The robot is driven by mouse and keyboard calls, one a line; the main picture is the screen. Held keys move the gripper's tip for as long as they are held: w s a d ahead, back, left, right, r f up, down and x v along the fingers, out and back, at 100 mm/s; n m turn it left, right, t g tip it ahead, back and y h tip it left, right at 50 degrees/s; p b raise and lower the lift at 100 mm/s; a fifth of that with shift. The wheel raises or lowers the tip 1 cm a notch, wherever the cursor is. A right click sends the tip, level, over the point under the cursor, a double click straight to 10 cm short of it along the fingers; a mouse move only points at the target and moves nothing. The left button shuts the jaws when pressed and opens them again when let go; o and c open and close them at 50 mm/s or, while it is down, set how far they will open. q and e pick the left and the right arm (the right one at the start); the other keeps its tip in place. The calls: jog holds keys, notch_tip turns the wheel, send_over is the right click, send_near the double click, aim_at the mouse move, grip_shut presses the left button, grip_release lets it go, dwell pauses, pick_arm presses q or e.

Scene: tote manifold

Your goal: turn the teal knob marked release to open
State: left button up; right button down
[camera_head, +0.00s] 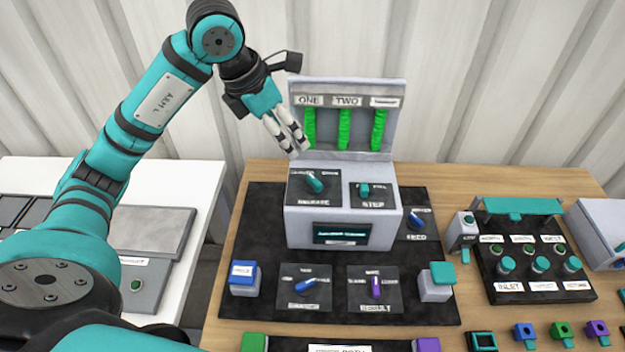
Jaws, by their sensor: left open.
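The teal knob (314,182) marked RELEASE sits on a dark plate at the upper left of a grey box. It is tilted, its upper end leaning left. I cannot read its small position labels clearly. My left gripper (293,148) is open, above and a little left of the knob, with its fingers pointing down toward it. It appears apart from the knob and holds nothing. My right gripper is not in view.
A second teal knob (365,190), marked STEP, is close on the right. Behind stands an upright panel (347,86) with several green columns. Blue knobs (306,287) and a purple knob (376,288) are in front. Teal-capped valves (540,264) stand to the right.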

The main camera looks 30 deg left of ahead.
aim_at(314, 179)
pick_arm(q)
jog(key=p+x, duration=0.3)
jog(key=x, duration=1.3)
jog(key=shift+w+f, duration=0.15)
jog(key=shift+f, duration=0.05)
jog(key=c, duration=1.2)
jog(key=shift+o, duration=0.2)
